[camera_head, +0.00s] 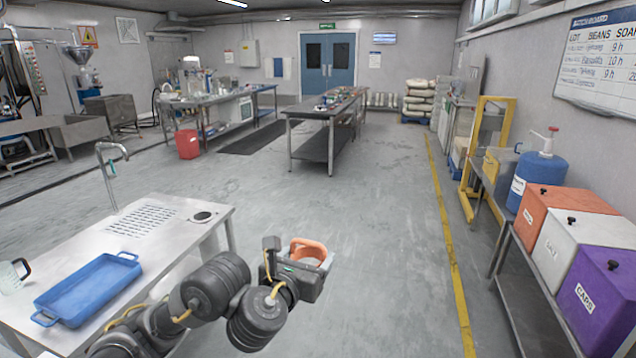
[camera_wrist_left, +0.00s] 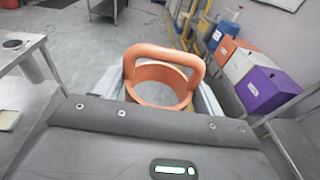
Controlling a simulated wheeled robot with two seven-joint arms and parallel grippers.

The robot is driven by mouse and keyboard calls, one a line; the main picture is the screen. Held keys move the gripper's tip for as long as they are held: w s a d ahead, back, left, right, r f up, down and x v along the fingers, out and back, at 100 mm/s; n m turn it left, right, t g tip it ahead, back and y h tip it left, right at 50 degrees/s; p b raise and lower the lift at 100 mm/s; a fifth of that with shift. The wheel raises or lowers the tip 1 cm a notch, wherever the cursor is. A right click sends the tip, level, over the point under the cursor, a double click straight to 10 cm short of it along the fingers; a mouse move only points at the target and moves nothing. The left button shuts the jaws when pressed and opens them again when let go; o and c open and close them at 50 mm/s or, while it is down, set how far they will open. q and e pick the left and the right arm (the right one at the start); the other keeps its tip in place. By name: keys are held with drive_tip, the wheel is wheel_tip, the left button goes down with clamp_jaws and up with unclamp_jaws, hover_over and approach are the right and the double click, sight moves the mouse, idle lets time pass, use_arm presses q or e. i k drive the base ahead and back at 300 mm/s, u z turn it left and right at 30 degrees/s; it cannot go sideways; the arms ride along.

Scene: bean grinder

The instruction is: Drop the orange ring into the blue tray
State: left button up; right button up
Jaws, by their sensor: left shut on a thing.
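The orange ring (camera_head: 308,249) is held in my left gripper (camera_head: 312,258), out over the floor to the right of the steel table. In the left wrist view the orange ring (camera_wrist_left: 163,84) is a short round band with a raised handle loop, and it sits between the two fingers of the left gripper (camera_wrist_left: 165,95). The gripper is shut on it. The blue tray (camera_head: 88,288) lies flat on the steel table at the lower left, and it looks empty. The ring is well apart from the tray, to its right. My right gripper is not in view.
The steel table (camera_head: 175,222) has a tap (camera_head: 108,175), a drain grid and a round hole. A clear jug (camera_head: 12,274) stands left of the tray. Orange, white and purple bins (camera_head: 597,305) stand on a shelf at right. The middle floor is clear.

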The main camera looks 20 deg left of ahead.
sight(87, 290)
drive_tip(key=u, duration=0.25)
drive_tip(key=i, duration=1.75)
drive_tip(key=u, duration=1.4)
drive_tip(key=i, duration=1)
drive_tip(key=u, duration=1.35)
drive_tip(key=i, duration=0.45)
drive_tip(key=u, duration=0.3)
